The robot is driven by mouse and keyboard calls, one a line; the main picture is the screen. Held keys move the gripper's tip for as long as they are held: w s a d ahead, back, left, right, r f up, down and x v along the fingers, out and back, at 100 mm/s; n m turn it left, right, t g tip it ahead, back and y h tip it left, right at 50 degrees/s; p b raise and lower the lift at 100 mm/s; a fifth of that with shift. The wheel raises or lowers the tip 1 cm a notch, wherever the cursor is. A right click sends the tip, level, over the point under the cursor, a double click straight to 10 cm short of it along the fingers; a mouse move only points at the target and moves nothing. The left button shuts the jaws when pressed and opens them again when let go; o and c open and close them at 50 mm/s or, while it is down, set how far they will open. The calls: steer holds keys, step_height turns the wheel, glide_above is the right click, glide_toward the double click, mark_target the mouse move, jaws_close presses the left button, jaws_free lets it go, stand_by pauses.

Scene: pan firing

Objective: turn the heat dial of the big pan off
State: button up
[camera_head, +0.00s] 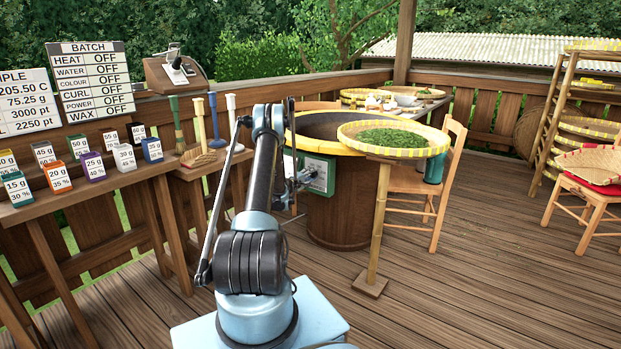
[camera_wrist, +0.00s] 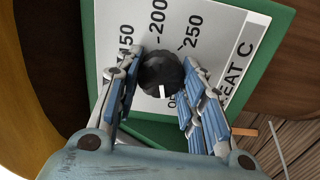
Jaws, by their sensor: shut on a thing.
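The big pan (camera_head: 318,125) is a dark bowl with a yellow rim in a round wooden tub. Its green-framed white heat panel (camera_head: 319,175) faces my arm and fills much of the wrist view (camera_wrist: 125,30), with the marks 150, 200 and 250. The black heat dial (camera_wrist: 160,72) sits between the blue-padded fingers of my gripper (camera_wrist: 164,76), which is shut on it. The dial's white pointer is turned down in the wrist view, beside a partly hidden label starting with O. In the head view my gripper (camera_head: 300,181) is at the panel; the dial is hidden there.
The batch board (camera_head: 92,80) reads HEAT OFF, with every other line OFF. A yellow-rimmed tray of green leaves (camera_head: 394,136) stands on a post right of the panel. A chair (camera_head: 432,185) is behind it. A shelf of coloured boxes (camera_head: 92,172) is at left.

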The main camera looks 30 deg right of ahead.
steer(key=shift+w+a+f+n, duration=0.1)
steer(key=shift+n, duration=0.75)
steer(key=shift+w+a+f+n, duration=0.1)
steer(key=shift+n, duration=0.75)
steer(key=shift+s+n, duration=0.1)
steer(key=shift+n, duration=0.2)
steer(key=o, duration=1)
steer(key=shift+d, duration=0.1)
steer(key=shift+o, duration=0.2)
steer(key=v, duration=1.2)
